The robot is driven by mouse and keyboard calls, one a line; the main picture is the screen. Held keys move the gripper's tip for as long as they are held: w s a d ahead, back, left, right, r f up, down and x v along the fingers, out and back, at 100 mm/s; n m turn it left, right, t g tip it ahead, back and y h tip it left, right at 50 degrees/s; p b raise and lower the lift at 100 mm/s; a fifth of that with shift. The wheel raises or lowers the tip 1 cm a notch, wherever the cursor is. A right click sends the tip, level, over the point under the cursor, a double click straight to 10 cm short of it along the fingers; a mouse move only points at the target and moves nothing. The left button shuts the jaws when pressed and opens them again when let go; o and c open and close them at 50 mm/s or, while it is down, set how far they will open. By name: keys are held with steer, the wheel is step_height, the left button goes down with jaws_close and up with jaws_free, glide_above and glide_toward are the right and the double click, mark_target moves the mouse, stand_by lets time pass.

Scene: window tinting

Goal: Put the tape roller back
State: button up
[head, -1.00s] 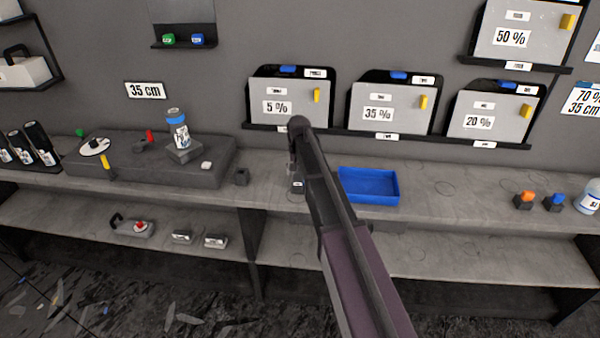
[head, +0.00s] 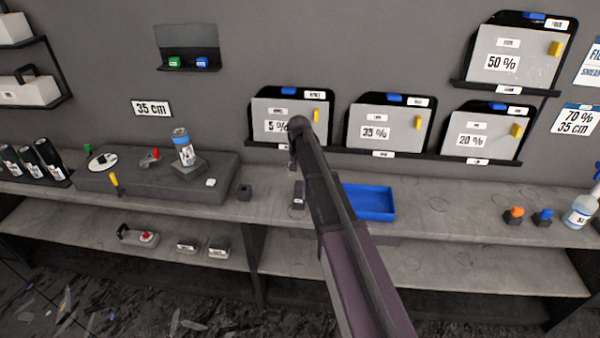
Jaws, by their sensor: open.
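I cannot tell for sure which item is the tape roller. A small grey tool with a red part (head: 150,158) lies on the dark raised block (head: 215,178) at the left of the bench. A dark labelled piece (head: 299,195) stands on the bench just left of my forearm. A grey tool with a handle and a red knob (head: 138,236) lies on the lower shelf. My gripper (head: 293,160) is open, mostly hidden behind the end of my arm, in front of the 5 % panel (head: 275,108). I see nothing held in it.
A blue tray (head: 370,215) is right of my arm. A can (head: 183,147) stands on the block, and dark bottles (head: 45,155) stand far left. Orange (head: 515,214) and blue (head: 545,214) pieces and a spray bottle (head: 580,210) are at right. Bench between tray and orange piece is clear.

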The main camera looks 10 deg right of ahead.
steer(key=shift+r+p, duration=0.8)
steer(key=shift+r, duration=0.25)
steer(key=s+n, duration=0.3)
steer(key=s, duration=2.6)
steer(key=shift+d+n, duration=0.15)
steer(key=shift+n, duration=0.15)
steer(key=shift+s, duration=0.1)
